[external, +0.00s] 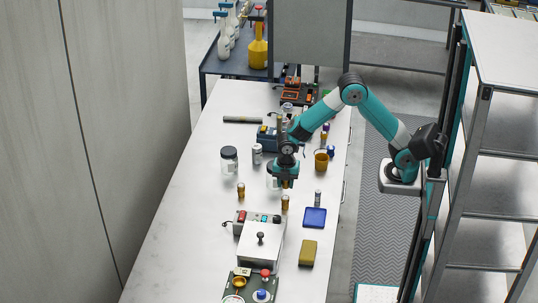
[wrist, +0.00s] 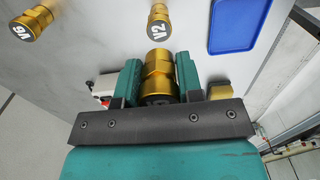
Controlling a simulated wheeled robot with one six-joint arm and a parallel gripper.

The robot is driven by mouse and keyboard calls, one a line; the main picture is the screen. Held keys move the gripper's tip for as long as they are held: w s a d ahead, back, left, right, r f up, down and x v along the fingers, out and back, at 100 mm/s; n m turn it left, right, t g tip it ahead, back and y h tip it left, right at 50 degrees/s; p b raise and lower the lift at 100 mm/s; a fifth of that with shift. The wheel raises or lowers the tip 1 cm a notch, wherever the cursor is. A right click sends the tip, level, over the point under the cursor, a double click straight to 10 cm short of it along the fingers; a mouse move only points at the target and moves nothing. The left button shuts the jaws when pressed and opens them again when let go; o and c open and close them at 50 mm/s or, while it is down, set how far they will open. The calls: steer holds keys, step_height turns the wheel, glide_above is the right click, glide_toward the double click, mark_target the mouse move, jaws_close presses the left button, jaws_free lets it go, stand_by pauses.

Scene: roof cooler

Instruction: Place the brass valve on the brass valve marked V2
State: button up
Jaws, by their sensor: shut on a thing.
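My gripper (wrist: 158,80) is shut on a brass valve (wrist: 158,68), which sits between the teal fingers in the wrist view. In the external view my gripper (external: 284,178) is above the table, with a bit of brass showing below it. The brass valve marked V2 (wrist: 159,19) is just beyond the held valve in the wrist view. It appears to be the brass piece standing just below my gripper in the external view (external: 285,203). The held valve looks apart from it.
Another marked brass valve (wrist: 27,22) stands to the left, also in the external view (external: 241,190). A blue tray (external: 314,218) and yellow block (external: 307,252) lie to the right. A grey box (external: 261,244) stands nearer. The table's left side is largely clear.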

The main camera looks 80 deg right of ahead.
mark_target(285, 197)
steer(key=shift+f, duration=2.5)
steer(key=shift+f, duration=0.1)
steer(key=o, duration=1)
step_height(285, 197, up, 12)
steer(key=shift+f+b, duration=0.15)
steer(key=shift+b, duration=0.45)
steer(key=s+a+r+m+y, duration=0.1)
steer(key=s+r+m, duration=0.1)
steer(key=s, duration=0.6)
steer(key=s+a+r+m+y, duration=0.1)
steer(key=s+a+r+m, duration=0.1)
steer(key=s+m, duration=0.3)
steer(key=s+a+r+m+y, duration=0.2)
steer(key=s+r+m, duration=0.1)
steer(key=s, duration=1)
steer(key=shift+m, duration=0.5)
